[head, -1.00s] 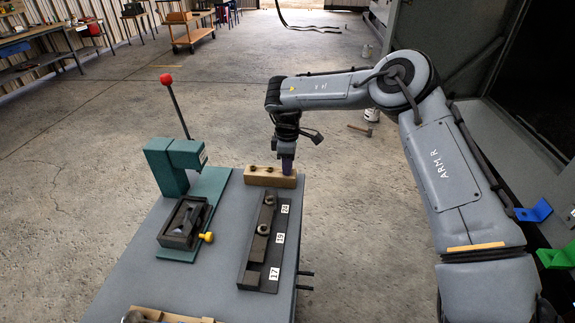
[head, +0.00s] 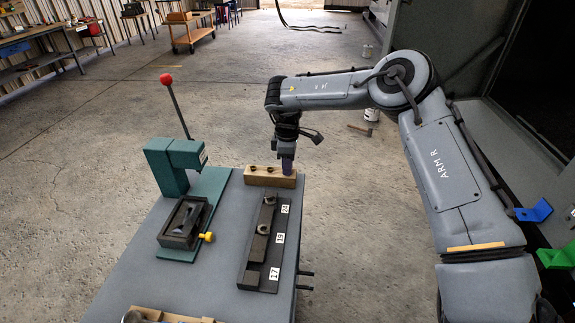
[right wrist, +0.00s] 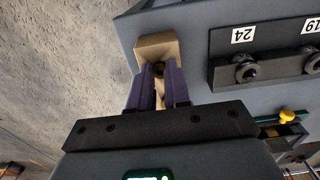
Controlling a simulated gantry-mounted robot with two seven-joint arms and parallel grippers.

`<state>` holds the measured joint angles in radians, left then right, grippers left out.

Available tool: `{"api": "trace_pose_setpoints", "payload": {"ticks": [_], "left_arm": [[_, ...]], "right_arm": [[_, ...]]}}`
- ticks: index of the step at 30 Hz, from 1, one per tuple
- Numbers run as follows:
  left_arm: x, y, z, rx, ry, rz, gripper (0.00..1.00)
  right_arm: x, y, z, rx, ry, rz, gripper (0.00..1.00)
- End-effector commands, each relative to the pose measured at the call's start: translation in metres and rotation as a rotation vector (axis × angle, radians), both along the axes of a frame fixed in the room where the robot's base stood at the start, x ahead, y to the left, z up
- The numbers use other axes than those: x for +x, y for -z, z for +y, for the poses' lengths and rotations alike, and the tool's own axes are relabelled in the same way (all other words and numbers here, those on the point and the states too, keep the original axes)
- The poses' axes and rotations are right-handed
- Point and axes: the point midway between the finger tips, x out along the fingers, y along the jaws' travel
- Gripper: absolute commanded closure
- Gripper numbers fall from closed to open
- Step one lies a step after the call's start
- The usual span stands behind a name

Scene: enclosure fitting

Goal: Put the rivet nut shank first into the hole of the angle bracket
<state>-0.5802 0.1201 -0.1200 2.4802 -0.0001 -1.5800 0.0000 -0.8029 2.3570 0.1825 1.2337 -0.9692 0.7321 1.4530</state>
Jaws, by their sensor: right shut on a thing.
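My right gripper (head: 287,171) is at the right end of a wooden block (head: 262,177), fingers pointing down. It also shows in the right wrist view (right wrist: 160,70), its purple fingers shut on a small dark piece (right wrist: 159,71), which I take to be the rivet nut. The fingers hide most of it, and I cannot tell whether it is clear of the block. Two other small dark pieces (head: 263,170) sit in the block's top. No angle bracket can be made out for sure. My left gripper is out of view.
A dark stepped fixture (head: 262,245) labelled 17, 19 and 24 lies in front of the block. A green press (head: 176,165) with a red-knobbed lever and a dark frame stands at left. A wooden tray (head: 170,315) is at the front edge. Blue (head: 535,211) and green angled parts are far right.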

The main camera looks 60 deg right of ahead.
Motion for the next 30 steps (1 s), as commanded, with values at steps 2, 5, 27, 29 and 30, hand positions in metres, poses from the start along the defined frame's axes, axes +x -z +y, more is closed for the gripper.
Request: {"api": "trace_pose_setpoints", "payload": {"ticks": [2,5,27,29,30], "left_arm": [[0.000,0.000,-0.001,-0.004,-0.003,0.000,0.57],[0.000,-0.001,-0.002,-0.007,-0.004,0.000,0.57],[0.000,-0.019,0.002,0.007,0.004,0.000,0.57],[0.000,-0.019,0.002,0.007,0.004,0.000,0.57],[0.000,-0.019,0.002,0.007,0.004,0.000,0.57]], "right_arm": [[0.000,0.000,0.000,0.000,0.000,0.000,1.00],[0.000,-0.001,0.000,0.000,0.000,0.000,1.00],[0.000,-0.028,0.000,-0.001,-0.001,-0.001,1.00],[0.000,-0.030,0.000,-0.001,0.000,-0.001,1.00],[0.000,-0.030,0.000,-0.001,0.000,0.000,1.00]]}}
